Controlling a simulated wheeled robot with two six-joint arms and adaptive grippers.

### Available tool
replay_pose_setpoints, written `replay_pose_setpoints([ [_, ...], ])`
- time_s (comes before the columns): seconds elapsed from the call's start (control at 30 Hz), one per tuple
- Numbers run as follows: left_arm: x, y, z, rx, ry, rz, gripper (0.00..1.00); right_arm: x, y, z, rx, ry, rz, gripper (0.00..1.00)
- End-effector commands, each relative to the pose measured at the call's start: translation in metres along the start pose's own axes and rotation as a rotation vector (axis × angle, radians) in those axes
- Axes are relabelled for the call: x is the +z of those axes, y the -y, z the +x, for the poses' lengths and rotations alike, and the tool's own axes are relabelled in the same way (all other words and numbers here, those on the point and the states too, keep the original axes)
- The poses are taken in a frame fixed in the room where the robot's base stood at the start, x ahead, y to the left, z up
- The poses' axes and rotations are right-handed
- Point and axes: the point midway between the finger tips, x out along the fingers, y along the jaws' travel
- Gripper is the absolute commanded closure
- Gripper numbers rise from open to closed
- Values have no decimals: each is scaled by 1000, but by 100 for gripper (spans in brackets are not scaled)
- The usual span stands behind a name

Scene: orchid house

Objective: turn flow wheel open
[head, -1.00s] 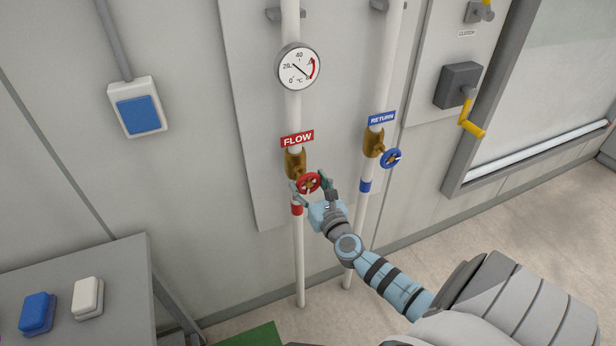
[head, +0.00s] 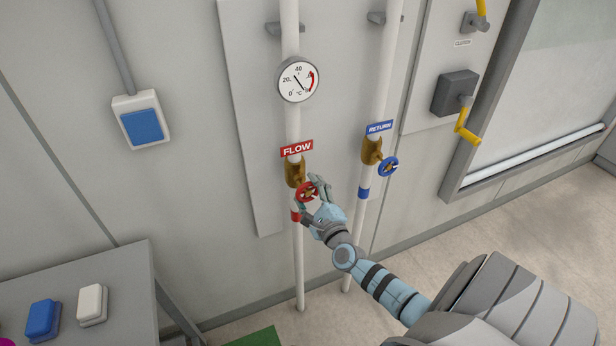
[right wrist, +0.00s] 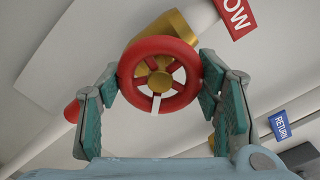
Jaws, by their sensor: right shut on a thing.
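The red flow wheel (head: 306,192) sits on a brass valve (head: 295,172) under the red FLOW label (head: 297,149). My right gripper (head: 309,193) is shut on the wheel's rim. In the right wrist view the red wheel (right wrist: 160,75) lies between the two green-padded fingers (right wrist: 158,88), which touch its opposite sides. A white mark shows at the wheel's lower edge there. The blue return wheel (head: 388,166) on the neighbouring pipe is untouched. My left gripper is not in view.
A round thermometer dial (head: 298,81) is on the flow pipe above the valve. A grey crank box (head: 455,93) with a yellow handle is on the right. A grey table (head: 120,272) with blue and white blocks stands lower left.

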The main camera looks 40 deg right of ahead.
Motion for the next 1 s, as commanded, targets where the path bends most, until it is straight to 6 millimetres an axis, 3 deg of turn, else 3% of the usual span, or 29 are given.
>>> replay_pose_setpoints([
  [0.6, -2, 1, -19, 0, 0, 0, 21, 0, 1, -1, 5, -1, -567, 69],
  [1.0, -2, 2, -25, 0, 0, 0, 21, 0, 1, -1, 5, -1, -793, 69],
])
